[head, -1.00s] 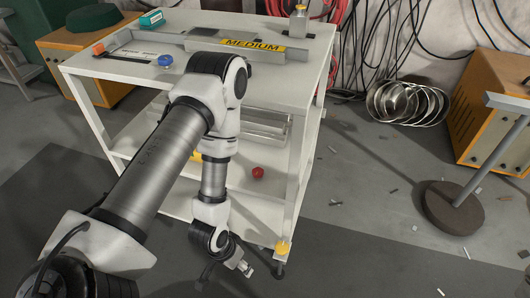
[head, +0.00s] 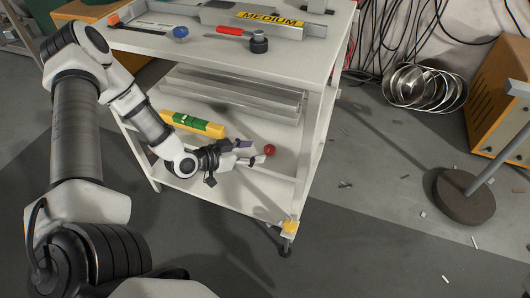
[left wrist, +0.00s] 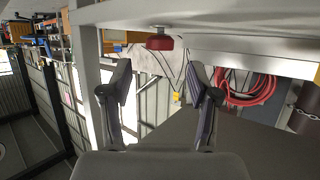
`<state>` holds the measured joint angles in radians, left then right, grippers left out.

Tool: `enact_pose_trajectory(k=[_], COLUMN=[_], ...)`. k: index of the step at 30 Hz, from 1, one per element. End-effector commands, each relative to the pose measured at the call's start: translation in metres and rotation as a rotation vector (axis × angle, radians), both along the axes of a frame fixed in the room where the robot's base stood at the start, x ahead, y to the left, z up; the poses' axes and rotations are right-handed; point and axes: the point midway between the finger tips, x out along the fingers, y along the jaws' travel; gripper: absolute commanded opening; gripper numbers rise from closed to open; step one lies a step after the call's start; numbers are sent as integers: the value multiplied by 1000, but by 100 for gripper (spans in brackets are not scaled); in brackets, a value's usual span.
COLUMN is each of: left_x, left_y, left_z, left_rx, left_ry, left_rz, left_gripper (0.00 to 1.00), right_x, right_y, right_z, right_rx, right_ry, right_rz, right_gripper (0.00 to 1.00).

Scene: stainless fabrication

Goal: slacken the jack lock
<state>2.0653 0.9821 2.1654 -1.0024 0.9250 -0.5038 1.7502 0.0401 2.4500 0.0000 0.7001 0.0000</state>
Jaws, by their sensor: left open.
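A round red knob (head: 269,150) shows at the cart's lower shelf, near the right side; nothing on it reads as the jack lock, so I cannot tell whether it is. In the left wrist view the red knob (left wrist: 160,42) sits above the gap between my fingers. My left gripper (head: 253,153) is open and empty, its fingers pointing right, close to the knob. Whether they touch it is unclear in the head view. In the left wrist view my left gripper (left wrist: 160,80) has its two fingers well apart. My right gripper is not in view.
The white cart (head: 270,195) carries a yellow-and-green level (head: 192,124) on a lower shelf. A yellow piece (head: 289,227) is at its front right foot. A blue knob (head: 180,32) and a red-handled tool (head: 242,34) are on top. A round-based stand (head: 465,195) is right.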

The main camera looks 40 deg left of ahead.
Motion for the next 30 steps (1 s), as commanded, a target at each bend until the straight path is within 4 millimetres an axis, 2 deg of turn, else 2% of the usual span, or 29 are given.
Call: enact_pose_trajectory(k=[1, 3, 8, 17, 18, 22, 30], left_x=[8, 19, 38, 43, 43, 42, 42], left_y=[-4, -9, -16, -18, -18, -18, -19], left_z=[-12, -16, -21, -20, -20, -20, -21], left_rx=[5, 4, 2, -2, -2, -2, -2], left_ry=[1, 0, 1, 3, 3, 3, 4], left_rz=[-6, -6, -3, 0, 0, 0, 7], left_gripper=[61, 61, 61, 61, 46, 1, 1], right_x=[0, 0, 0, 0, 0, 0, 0], right_y=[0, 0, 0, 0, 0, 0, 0], right_z=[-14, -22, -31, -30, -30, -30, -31], right_rx=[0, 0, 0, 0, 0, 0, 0], right_ry=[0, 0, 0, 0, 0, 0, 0], right_rz=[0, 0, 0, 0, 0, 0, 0], right_gripper=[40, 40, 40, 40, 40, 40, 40])
